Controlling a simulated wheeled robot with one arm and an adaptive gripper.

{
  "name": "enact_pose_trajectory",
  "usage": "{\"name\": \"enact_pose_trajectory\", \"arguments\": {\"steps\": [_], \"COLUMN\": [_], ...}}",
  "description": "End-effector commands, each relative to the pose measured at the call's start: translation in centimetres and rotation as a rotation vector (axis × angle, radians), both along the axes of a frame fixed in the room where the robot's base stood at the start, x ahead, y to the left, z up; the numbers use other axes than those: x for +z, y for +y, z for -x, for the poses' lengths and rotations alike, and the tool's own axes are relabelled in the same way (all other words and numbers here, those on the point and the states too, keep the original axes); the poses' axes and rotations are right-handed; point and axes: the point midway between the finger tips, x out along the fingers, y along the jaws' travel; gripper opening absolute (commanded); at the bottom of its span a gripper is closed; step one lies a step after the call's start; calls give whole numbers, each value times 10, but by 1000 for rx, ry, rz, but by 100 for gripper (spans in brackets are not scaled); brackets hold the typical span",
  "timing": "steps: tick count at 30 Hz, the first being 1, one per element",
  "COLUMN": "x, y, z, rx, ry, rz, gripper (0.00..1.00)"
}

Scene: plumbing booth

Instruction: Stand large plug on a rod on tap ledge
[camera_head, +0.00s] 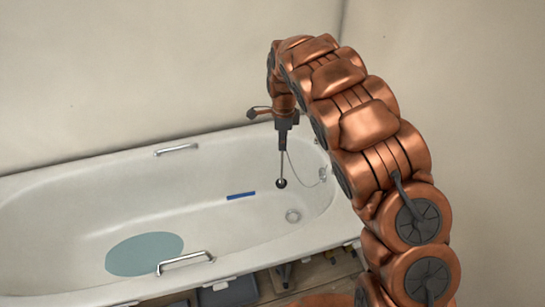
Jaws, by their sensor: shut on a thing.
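My gripper (283,147) points down over the drain end of the white bathtub (60,205). It is shut on the upper end of a thin upright metal rod (282,165). A dark round plug (281,183) is at the rod's lower end and hangs inside the tub. Whether the plug touches the tub's surface I cannot tell. The drain (293,216) lies lower in the picture, apart from the plug. No tap ledge can be clearly picked out; my arm covers part of the tub's right end.
A thin chain or cord curves to the overflow fitting (322,174). A blue strip (241,195) and a teal oval mat (144,254) lie in the tub. Grab handles (185,262) stand on both long rims. Grey containers (229,291) stand below the near rim.

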Motion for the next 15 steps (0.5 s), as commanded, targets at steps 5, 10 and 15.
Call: {"name": "enact_pose_trajectory", "arguments": {"steps": [5, 10, 15], "x": [-30, -42, -44], "y": [18, 28, 29], "z": [-7, -11, -11], "rx": [-223, -356, -405], "ry": [-1, -1, -1], "rz": [-2, -4, -4], "gripper": [0, 0, 0]}}
